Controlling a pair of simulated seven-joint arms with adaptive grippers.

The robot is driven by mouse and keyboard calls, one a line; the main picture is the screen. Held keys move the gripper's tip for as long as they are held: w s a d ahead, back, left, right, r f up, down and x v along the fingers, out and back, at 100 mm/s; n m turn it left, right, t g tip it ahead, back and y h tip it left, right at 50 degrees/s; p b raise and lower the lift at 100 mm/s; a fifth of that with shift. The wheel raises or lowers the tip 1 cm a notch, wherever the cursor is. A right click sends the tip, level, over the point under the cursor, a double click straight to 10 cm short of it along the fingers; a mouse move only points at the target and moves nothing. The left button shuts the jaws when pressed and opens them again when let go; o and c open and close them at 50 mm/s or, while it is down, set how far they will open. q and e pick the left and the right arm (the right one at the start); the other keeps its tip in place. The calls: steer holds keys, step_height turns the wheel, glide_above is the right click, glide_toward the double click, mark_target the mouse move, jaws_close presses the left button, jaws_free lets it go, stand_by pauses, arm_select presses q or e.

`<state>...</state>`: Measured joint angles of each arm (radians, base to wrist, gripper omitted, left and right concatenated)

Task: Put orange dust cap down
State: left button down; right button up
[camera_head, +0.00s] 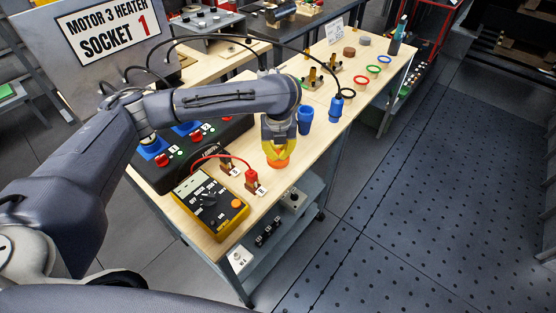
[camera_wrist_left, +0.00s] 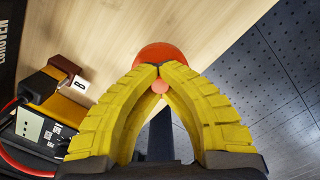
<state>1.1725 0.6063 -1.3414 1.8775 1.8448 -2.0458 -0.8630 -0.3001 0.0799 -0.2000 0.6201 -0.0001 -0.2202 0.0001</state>
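The orange dust cap (camera_head: 279,163) is at the near part of the wooden bench, just right of the red plug lead. My left gripper (camera_head: 279,153), with yellow fingers, comes down over it. In the left wrist view the yellow fingertips (camera_wrist_left: 160,72) close together on the cap (camera_wrist_left: 165,52), and a small part of it shows between the fingers. The cap is at or very close to the bench top; I cannot tell whether it touches. My right gripper is not in view.
A yellow multimeter (camera_head: 209,204) and a red plug (camera_head: 252,178) lie left of the cap. Blue sockets (camera_head: 306,120) stand behind it, with a blue connector (camera_head: 337,106) on a black cable. Coloured rings (camera_head: 373,70) lie farther back. The bench's right edge is close to the cap.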

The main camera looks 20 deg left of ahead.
mark_target(278, 160)
arm_select(q)
steer(key=shift+f, duration=1.85)
steer(key=shift+f, duration=0.1)
steer(key=c, duration=1.6)
jaws_free()
step_height(278, 160, up, 12)
steer(key=s, duration=0.1)
steer(key=shift+d, duration=0.2)
steer(key=shift+s, duration=0.1)
